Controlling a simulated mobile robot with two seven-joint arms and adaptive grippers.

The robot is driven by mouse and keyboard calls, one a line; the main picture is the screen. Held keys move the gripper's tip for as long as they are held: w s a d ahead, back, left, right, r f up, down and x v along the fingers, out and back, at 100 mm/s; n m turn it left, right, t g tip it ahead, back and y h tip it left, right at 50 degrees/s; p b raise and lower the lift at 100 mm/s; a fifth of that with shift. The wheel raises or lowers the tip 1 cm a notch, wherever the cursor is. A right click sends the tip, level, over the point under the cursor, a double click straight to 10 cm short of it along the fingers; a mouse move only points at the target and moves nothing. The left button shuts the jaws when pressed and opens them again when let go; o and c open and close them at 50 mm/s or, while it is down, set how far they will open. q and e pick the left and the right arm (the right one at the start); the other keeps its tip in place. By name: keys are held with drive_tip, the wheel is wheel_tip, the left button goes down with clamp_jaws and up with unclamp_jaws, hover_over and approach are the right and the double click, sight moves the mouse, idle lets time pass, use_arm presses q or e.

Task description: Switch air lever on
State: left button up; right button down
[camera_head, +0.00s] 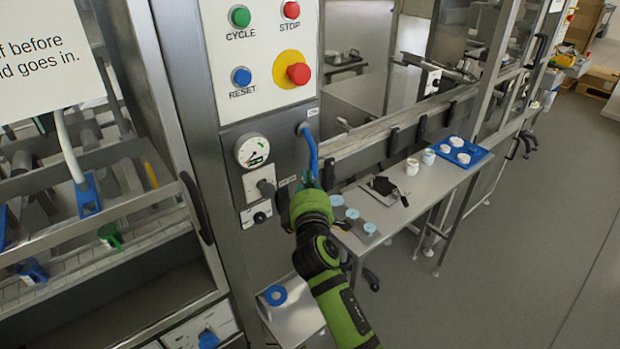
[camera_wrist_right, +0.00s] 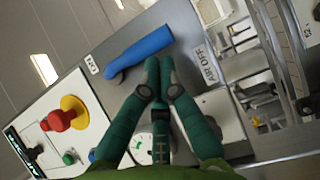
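The blue air lever (camera_head: 311,150) hangs down from its pivot on the grey machine column, right of the gauge. In the right wrist view the whole lever (camera_wrist_right: 140,51) shows, with an AIR OFF label (camera_wrist_right: 211,66) beyond its free end. My right gripper (camera_head: 312,188) is at the lever's lower end, which it partly hides in the head view. In the wrist view the gripper's fingertips (camera_wrist_right: 159,65) are together just beside the lever, with nothing seen between them. I cannot tell whether they touch the lever. My left gripper is not in view.
A control panel with a CYCLE button (camera_head: 240,16), a RESET button (camera_head: 241,77) and a red emergency button (camera_head: 299,73) is above. A pressure gauge (camera_head: 252,150) is left of the lever. A steel table (camera_head: 420,190) with jars and a blue tray (camera_head: 462,151) stands at right.

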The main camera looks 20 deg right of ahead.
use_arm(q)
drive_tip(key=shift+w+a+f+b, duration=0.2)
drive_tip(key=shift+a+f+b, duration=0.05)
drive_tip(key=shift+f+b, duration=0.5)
use_arm(e)
drive_tip(key=shift+w+f+n, duration=0.2)
drive_tip(key=shift+w+n, duration=0.05)
drive_tip(key=shift+n, duration=0.15)
use_arm(q)
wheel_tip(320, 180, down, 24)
drive_tip(key=b, duration=2.4)
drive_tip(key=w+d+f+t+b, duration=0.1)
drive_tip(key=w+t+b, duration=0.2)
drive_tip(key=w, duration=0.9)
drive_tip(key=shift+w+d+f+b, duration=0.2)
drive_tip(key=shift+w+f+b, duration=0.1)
drive_tip(key=shift+b, duration=0.25)
use_arm(e)
drive_tip(key=w+d+r+n+t+y, duration=0.2)
drive_tip(key=d+n+y, duration=0.4)
drive_tip(key=n, duration=0.6)
drive_tip(key=w+d+r+n+t+y, duration=0.2)
drive_tip(key=d+n+y, duration=0.3)
drive_tip(key=n, duration=0.8)
drive_tip(key=shift+d+r+t+y, duration=0.35)
drive_tip(key=shift+r+t+y, duration=0.5)
drive_tip(key=shift+y, duration=0.45)
drive_tip(key=shift+w+f, duration=0.1)
